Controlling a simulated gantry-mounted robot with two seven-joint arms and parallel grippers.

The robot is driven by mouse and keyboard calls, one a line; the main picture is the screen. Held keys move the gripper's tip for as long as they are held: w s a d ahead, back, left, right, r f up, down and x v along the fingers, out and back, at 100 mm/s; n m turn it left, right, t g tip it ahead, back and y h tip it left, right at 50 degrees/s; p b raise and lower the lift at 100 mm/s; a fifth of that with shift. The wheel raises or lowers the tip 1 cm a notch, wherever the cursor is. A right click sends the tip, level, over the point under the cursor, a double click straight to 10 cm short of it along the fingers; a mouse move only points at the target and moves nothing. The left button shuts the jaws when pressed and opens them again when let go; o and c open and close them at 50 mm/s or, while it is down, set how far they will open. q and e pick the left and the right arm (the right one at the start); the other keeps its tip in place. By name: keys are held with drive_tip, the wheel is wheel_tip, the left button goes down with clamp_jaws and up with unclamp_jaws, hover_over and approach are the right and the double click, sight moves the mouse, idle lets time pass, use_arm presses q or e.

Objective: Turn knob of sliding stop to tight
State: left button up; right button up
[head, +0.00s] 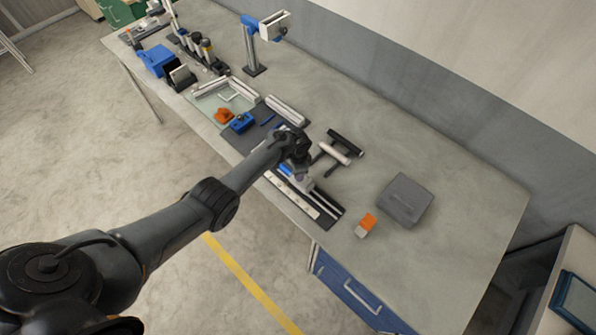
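My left arm comes in from the lower left, and its gripper (302,167) is low over a long rail fixture (322,203) at the front edge of the workbench. A small blue and grey part (285,171), perhaps the sliding stop, shows on the rail beside the gripper. The knob cannot be made out; the gripper and wrist cover much of that spot. The fingers are too small and dark to show whether they are open or shut, or whether they touch anything. My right gripper is not in view.
A black and white roller-like tool (340,150) lies just right of the gripper. A grey case (405,200) and an orange and white block (366,225) are farther right. Blue (242,122) and orange (223,115) parts lie left. The bench's right end is clear.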

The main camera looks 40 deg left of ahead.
use_arm(q)
drive_tip(key=m, duration=0.4)
drive_tip(key=shift+f+m+b, duration=0.1)
drive_tip(key=shift+m+b, duration=0.2)
drive_tip(key=shift+b, duration=0.05)
drive_tip(key=m+b, duration=0.1)
drive_tip(key=m, duration=0.3)
drive_tip(key=shift+m, duration=0.3)
drive_tip(key=m+b, duration=0.3)
drive_tip(key=m, duration=0.2)
drive_tip(key=shift+w, duration=0.1)
drive_tip(key=m+b, duration=0.1)
drive_tip(key=m, duration=0.2)
drive_tip(key=shift+b, duration=0.4)
drive_tip(key=shift+m, duration=0.6)
drive_tip(key=shift+b, duration=0.35)
drive_tip(key=o, duration=1)
drive_tip(key=shift+o, duration=0.2)
